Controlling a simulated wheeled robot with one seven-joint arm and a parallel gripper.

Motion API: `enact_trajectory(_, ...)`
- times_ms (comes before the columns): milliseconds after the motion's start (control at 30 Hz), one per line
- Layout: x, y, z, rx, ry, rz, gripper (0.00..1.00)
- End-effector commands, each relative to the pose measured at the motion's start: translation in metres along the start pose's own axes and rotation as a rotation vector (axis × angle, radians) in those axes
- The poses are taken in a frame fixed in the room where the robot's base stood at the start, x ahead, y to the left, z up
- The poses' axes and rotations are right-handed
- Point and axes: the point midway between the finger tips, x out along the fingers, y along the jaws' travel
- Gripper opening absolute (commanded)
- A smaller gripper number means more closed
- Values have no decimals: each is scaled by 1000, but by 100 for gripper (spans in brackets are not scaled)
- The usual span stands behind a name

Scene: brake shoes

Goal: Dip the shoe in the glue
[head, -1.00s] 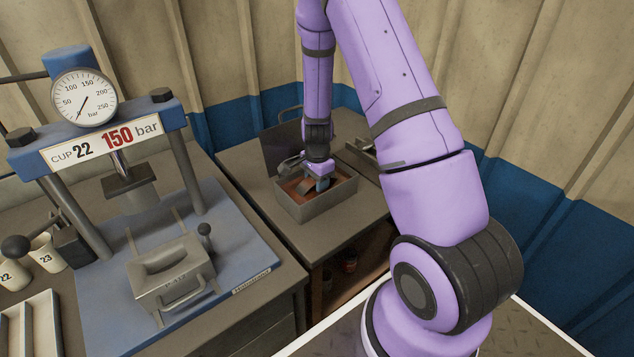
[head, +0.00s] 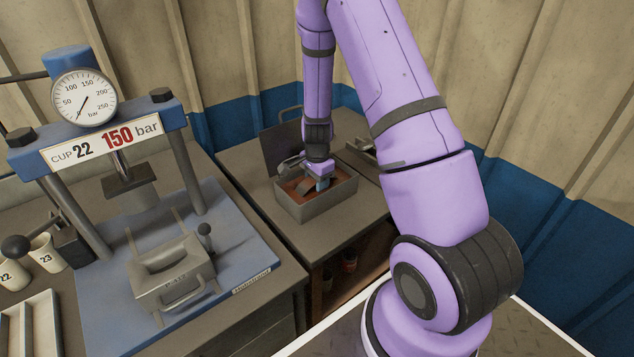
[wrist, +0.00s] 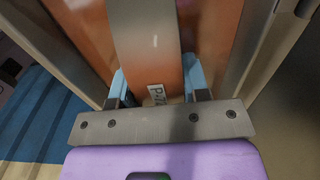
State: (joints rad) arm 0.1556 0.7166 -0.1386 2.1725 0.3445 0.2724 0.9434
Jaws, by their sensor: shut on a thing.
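The glue is an orange-brown layer in a grey metal box (head: 318,207) on the bench at the back. It also fills the space behind the shoe in the wrist view, as glue (wrist: 213,30). My gripper (wrist: 158,90) points down into the box, its blue fingers shut on the shoe. The shoe (wrist: 148,40) is a curved grey metal piece with a white label reading "P-7" and more that is hidden. In the head view the shoe (head: 305,187) shows as a small dark shape within the box walls. I cannot tell whether its underside touches the glue.
The box's hinged lid (head: 283,147) stands open behind it. A blue press (head: 120,180) with a gauge and a grey mould (head: 172,272) stands at the left. Numbered cups (head: 46,253) and a white tray (head: 30,325) are at the far left. The bench front is clear.

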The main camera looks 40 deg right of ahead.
Motion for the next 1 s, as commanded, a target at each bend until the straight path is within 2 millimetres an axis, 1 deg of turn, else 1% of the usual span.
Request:
enact_trajectory(267, -4, 0, 0, 0, 1, -2, 8)
enact_trajectory(1000, -41, 0, 0, -1, 0, -1, 8)
